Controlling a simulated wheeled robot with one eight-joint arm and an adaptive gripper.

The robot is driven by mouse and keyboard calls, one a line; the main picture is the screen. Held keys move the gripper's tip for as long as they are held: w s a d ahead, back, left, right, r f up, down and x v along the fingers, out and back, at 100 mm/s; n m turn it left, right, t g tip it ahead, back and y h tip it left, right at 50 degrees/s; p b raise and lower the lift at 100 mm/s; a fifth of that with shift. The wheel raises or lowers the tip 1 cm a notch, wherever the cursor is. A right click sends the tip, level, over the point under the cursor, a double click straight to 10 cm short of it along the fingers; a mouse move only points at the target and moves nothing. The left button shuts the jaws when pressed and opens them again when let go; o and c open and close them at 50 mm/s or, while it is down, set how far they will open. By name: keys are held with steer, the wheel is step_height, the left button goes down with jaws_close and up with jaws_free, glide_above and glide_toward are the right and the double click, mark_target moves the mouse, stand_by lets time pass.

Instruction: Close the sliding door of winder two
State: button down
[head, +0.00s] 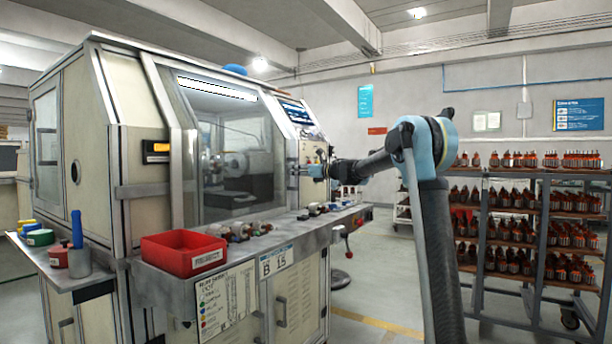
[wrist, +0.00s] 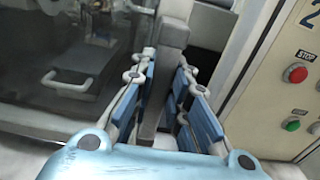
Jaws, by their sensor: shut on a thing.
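The winder (head: 110,130) is a cream and grey machine at the left and centre of the head view. Its sliding door (head: 235,150) has a large glass window, with machinery visible behind it. In the wrist view, the door glass (wrist: 50,70) fills the left. A grey upright door handle (wrist: 172,35) stands between my fingers. My gripper (head: 303,171) is at the door's right side, beside the control panel. In the wrist view my gripper (wrist: 165,85) is shut on the handle, with a blue-padded finger on each side. A dark strip (wrist: 213,25) shows between handle and panel; I cannot tell how deep it is.
A red stop button (wrist: 296,73) and a green button (wrist: 291,124) sit on the panel close right of my fingers. A red bin (head: 184,252) and small parts stand on the front ledge. A rack (head: 540,225) of armatures stands at the right.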

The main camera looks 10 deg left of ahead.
steer(key=w+d, duration=0.5)
steer(key=w, duration=0.5)
steer(key=shift+w, duration=0.35)
steer(key=shift+r, duration=0.1)
steer(key=c, duration=1.5)
jaws_free()
steer(key=shift+w+d, duration=0.15)
steer(key=shift+s, duration=0.2)
steer(key=v, duration=1.1)
steer(key=shift+s+d, duration=0.1)
steer(key=shift+d, duration=0.3)
